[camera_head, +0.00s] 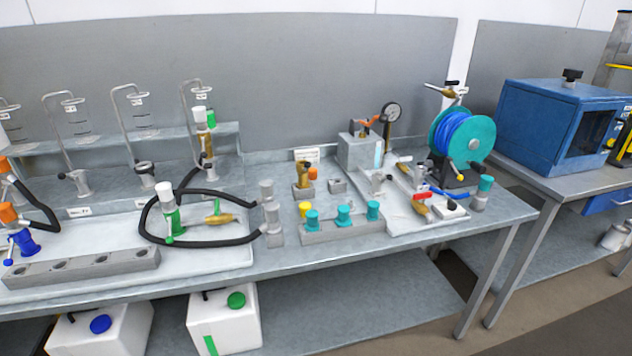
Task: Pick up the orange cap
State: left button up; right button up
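Several orange parts show, and I cannot tell which one is the task's cap. An orange cap (8,213) sits on top of a blue fitting (22,243) at the far left edge of the bench. Another orange piece (4,165) is behind it, cut by the picture's left edge. A small orange cap-like piece (312,172) is beside a brass fitting (302,178) at the bench's middle. Neither of my grippers is in view.
A grey bench (470,228) holds a black hose (205,243), a grey block with teal caps (340,228), a gauge (391,112) and a blue hose reel (462,138). Wire stands line the back left. White canisters (225,325) are below. A blue cabinet (545,125) stands right.

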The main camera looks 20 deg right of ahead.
aim_at(312, 172)
jog(key=k, duration=1.1)
jog(key=z, duration=0.45)
jog(key=i, duration=0.7)
jog(key=z, duration=0.4)
jog(key=i, duration=0.85)
jog(key=u, duration=0.75)
jog(key=i, duration=0.65)
jog(key=u, duration=0.6)
